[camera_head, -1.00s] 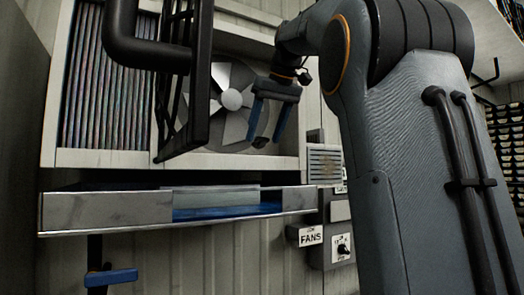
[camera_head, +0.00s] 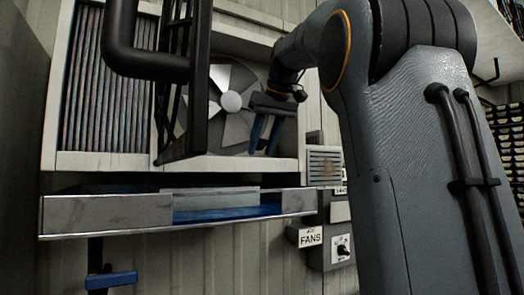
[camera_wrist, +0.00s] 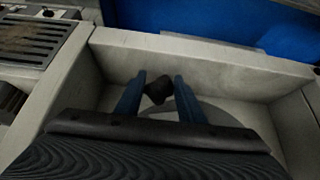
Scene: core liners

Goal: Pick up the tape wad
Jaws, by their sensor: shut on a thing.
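The tape wad (camera_wrist: 158,91) is a small dark, lumpy piece between my blue fingertips in the wrist view. My gripper (camera_wrist: 159,86) is shut on it, with a finger on each side. In the head view my gripper (camera_head: 263,150) points down in front of the right side of the fan (camera_head: 231,101), inside the pale fan box. The wad cannot be made out in the head view; the box's lower front lip (camera_head: 235,165) hides the fingertips' lower end.
A metal tray (camera_head: 105,212) with a blue inside sits below the box. A black pipe frame (camera_head: 150,62) stands left of the fan. A vent grille (camera_head: 325,165) and the FANS label (camera_head: 311,236) are at right. Box walls close around my fingers.

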